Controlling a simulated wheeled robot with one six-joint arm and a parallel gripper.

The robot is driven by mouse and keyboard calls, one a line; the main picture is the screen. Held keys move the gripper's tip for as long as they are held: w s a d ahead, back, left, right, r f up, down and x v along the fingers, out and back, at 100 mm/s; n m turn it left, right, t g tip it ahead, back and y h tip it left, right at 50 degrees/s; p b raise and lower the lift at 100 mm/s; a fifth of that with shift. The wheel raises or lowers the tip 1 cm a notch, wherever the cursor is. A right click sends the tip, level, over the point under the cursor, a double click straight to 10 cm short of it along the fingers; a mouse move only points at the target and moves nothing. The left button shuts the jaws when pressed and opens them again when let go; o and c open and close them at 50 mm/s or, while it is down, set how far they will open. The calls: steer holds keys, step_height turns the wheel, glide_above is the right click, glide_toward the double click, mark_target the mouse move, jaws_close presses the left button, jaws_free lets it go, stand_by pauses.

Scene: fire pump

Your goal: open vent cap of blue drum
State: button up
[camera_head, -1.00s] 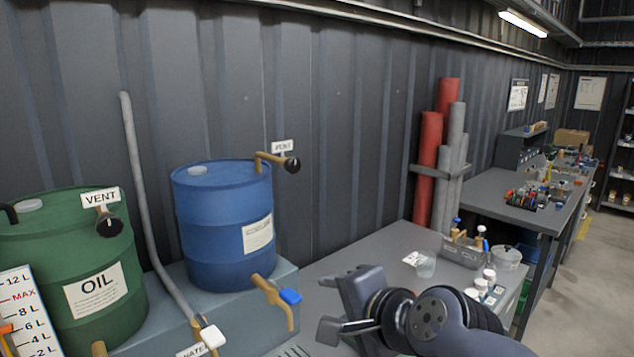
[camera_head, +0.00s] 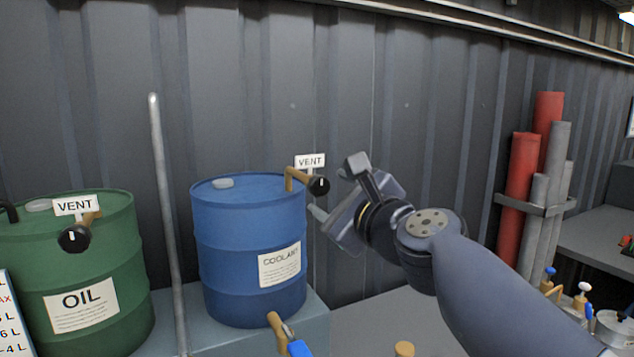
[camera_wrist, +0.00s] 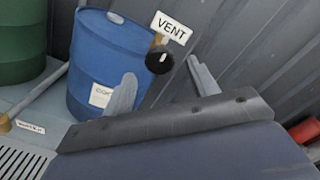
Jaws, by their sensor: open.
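The blue drum (camera_head: 248,240) with a COOLANT label stands on a grey bench. A brass vent pipe rises from its top right and ends in a black vent cap (camera_head: 319,186), under a white VENT sign (camera_head: 310,160). My gripper (camera_head: 328,190) is open and empty, just right of the cap, its fingers pointing left. In the wrist view the black cap (camera_wrist: 159,61) lies ahead, between the two spread fingers (camera_wrist: 163,90) and apart from them. The drum (camera_wrist: 112,60) is left of it. Contact between finger and cap cannot be told from the head view.
A green OIL drum (camera_head: 80,270) with its own black vent cap (camera_head: 74,238) stands at left. A grey upright pipe (camera_head: 168,220) runs between the drums. The corrugated wall (camera_head: 440,110) is close behind. Red and grey rolls (camera_head: 523,175) stand at right.

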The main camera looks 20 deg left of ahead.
mark_target(314, 184)
steer(key=p+x, duration=0.1)
steer(key=x, duration=0.6)
steer(key=shift+w+a, duration=0.1)
steer(key=shift+a, duration=0.1)
steer(key=shift+c, duration=0.3)
steer(key=c, duration=0.9)
steer(key=shift+c, duration=0.2)
